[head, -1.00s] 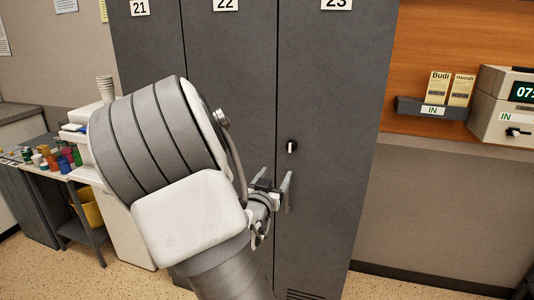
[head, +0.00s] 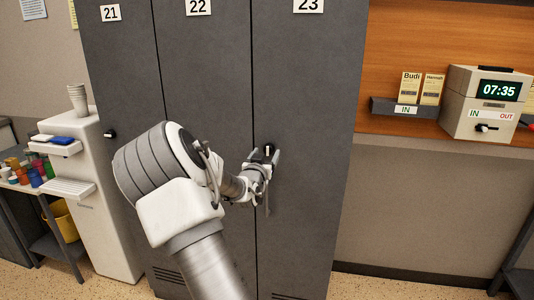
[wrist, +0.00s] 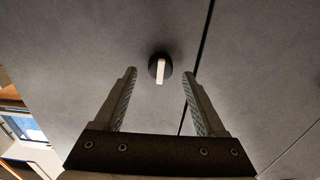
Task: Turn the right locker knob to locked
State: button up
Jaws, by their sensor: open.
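The right locker (head: 320,90) is a dark grey door numbered 23. Its knob (head: 269,149) is a small black disc with a white bar, which stands about vertical. In the wrist view the knob (wrist: 159,69) lies between and just beyond the fingertips, its white bar close to upright. My gripper (head: 265,157) is open and empty in front of the door, at the knob. In the wrist view the two fingers of my gripper (wrist: 160,76) are spread either side of the knob, with a gap on each side. Whether the tips touch the door cannot be told.
Lockers 22 (head: 200,70) and 21 (head: 115,70) stand to the left; 21 has a similar knob (head: 110,133). A white dispenser (head: 105,210) stands far left. A time clock (head: 484,105) sits on the right shelf.

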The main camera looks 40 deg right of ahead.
jog(key=shift+x, duration=0.95)
grip_shut()
